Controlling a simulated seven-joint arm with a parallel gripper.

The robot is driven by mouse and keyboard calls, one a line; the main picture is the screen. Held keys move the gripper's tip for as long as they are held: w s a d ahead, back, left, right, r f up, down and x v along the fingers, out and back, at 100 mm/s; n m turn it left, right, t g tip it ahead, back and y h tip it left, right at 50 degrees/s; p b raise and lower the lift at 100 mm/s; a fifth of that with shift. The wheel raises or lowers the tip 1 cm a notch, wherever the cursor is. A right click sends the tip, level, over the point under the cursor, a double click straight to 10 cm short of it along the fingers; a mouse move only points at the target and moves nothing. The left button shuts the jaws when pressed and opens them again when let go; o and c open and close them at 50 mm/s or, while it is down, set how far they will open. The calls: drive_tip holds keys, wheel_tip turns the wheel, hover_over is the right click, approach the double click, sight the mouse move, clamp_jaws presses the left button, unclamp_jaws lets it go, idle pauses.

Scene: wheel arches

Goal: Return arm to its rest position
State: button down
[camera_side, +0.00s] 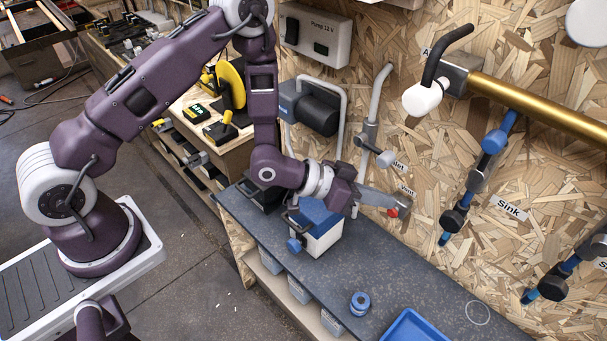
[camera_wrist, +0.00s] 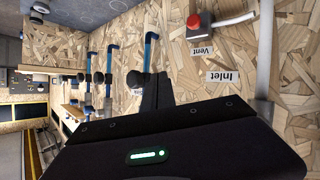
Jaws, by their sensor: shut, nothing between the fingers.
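My purple arm reaches from its base at left over the dark counter in the side view. My gripper (camera_side: 356,196) is at the end of the arm, above the right side of a blue-and-white box, close to the wall. It is shut and holds nothing.
The box (camera_side: 322,238) stands on the counter (camera_side: 262,222) below my gripper. A red button (camera_side: 393,212) is close by; it also shows in the wrist view (camera_wrist: 194,21). A blue ring-shaped part (camera_side: 360,303) and blue tray (camera_side: 398,330) lie nearer. Pipes and valves (camera_side: 494,142) project from the wall.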

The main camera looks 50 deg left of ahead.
drive_tip(key=s+a+r+y, duration=0.1)
drive_tip(key=a+r+y, duration=0.1)
drive_tip(key=a+r, duration=0.4)
drive_tip(key=a+r+y, duration=0.2)
drive_tip(key=a+r, duration=0.2)
drive_tip(key=r, duration=0.5)
drive_tip(key=s+a+r+n+g+y, duration=0.1)
drive_tip(key=s+a+r+n+y, duration=0.1)
drive_tip(key=s+a+r+y, duration=0.35)
drive_tip(key=s+a+r+n+g, duration=0.1)
drive_tip(key=s, duration=1)
drive_tip(key=s+a+r+n+g+h, duration=0.1)
drive_tip(key=s+r+g, duration=0.1)
drive_tip(key=s, duration=0.9)
drive_tip(key=shift+s+n, duration=0.3)
drive_tip(key=shift+n, duration=0.1)
drive_tip(key=c, duration=2.1)
unclamp_jaws()
drive_tip(key=shift+a, duration=0.1)
